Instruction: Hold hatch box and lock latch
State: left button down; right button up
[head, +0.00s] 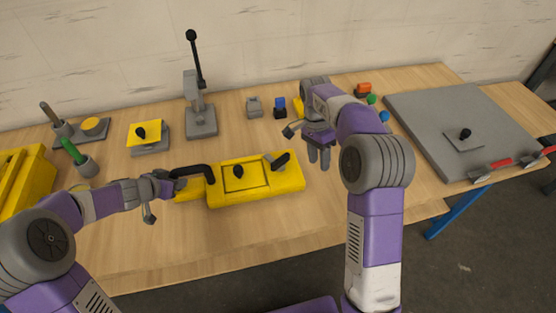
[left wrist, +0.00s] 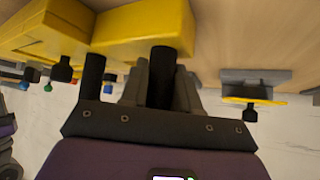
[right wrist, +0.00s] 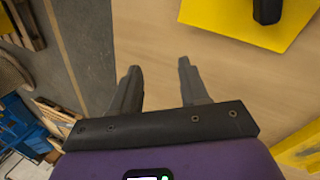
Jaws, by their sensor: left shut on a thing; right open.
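The yellow hatch box (head: 287,184) lies on the table in front of me, with a framed hatch and a black knob (head: 238,171) on top. A black bent handle (head: 197,169) is at its left end. My left gripper (head: 170,184) is shut on the handle; in the left wrist view the black handle (left wrist: 162,75) shows between the fingers. The latch (head: 279,160), grey with a black grip, sits at the box's right end. My right gripper (head: 319,157) is open and empty, just right of the box; its fingers (right wrist: 158,85) show bare table between them.
Behind the box stand a grey lever press (head: 201,121), a yellow plate on a grey base (head: 150,148) and small blocks (head: 255,106). A large grey panel (head: 425,115) with red-handled clamps (head: 492,168) lies at right. Green-handled tool (head: 73,152) stands at left. Table in front of the box is clear.

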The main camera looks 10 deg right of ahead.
aim_at(278, 160)
jog(key=w+a+r+n+t, duration=0.25)
jog(key=w+a+r, duration=0.4)
jog(key=a, duration=0.45)
jog(key=shift+m+t+y, duration=0.3)
jog(key=shift+m+t, duration=0.05)
jog(key=shift+t, duration=0.2)
jog(key=f, duration=1.1)
jog(key=shift+s+d+f, duration=0.1)
jog(key=shift+s+f, duration=0.1)
jog(key=shift+s, duration=0.15)
grip_shut()
